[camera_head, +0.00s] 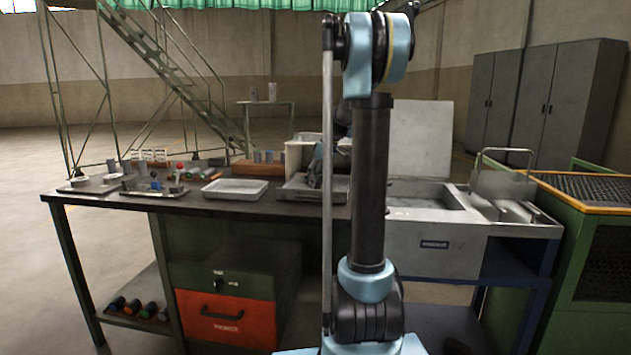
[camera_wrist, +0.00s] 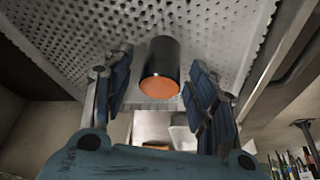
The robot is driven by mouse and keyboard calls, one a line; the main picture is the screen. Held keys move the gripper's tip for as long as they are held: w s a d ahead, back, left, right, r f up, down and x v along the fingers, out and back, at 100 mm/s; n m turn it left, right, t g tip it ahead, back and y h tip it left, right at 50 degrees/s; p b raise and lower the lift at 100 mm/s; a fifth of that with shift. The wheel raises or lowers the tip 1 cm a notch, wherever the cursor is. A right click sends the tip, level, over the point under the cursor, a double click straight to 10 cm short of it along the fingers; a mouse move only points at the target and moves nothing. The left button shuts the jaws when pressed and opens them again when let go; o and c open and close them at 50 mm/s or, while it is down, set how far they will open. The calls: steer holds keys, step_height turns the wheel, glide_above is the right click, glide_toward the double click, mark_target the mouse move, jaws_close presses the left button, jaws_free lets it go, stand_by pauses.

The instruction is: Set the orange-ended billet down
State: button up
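The orange-ended billet (camera_wrist: 160,68) is a dark cylinder with a flat orange end toward the wrist camera. It shows against a perforated grey metal surface (camera_wrist: 75,30); whether it touches that surface is unclear. My gripper (camera_wrist: 160,64) has a finger on either side of the billet, with a visible gap on both sides. The fingers look open and not closed on it. In the head view my gripper is mostly hidden behind my arm, near the grey tray (camera_head: 290,194) on the bench. The billet cannot be made out there.
The dark bench (camera_head: 150,205) carries a white tray (camera_head: 235,188) and small items at left. Several colour-ended billets (camera_head: 132,307) lie on its lower shelf. A metal sink unit (camera_head: 430,245) and a green, yellow-edged mesh-topped cabinet (camera_head: 590,265) stand at right.

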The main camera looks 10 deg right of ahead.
steer(key=v, duration=1.2)
steer(key=s+a+f+m+h, duration=0.1)
steer(key=s+f+m, duration=0.15)
steer(key=s, duration=0.55)
steer(key=s+a+f+m, duration=0.1)
steer(key=s+a+f, duration=0.1)
steer(key=s+f, duration=0.35)
steer(key=s+a+f+m+h, duration=0.1)
steer(key=s+f, duration=0.1)
steer(key=s, duration=0.8)
steer(key=s+f+m+h, duration=0.1)
steer(key=s+f+m, duration=0.4)
steer(key=s+f, duration=1.1)
steer(key=shift+s+d+g, duration=0.3)
steer(key=shift+s, duration=0.2)
steer(key=shift+f, duration=0.1)
steer(key=shift+w+f, duration=0.2)
steer(key=shift+w, duration=0.2)
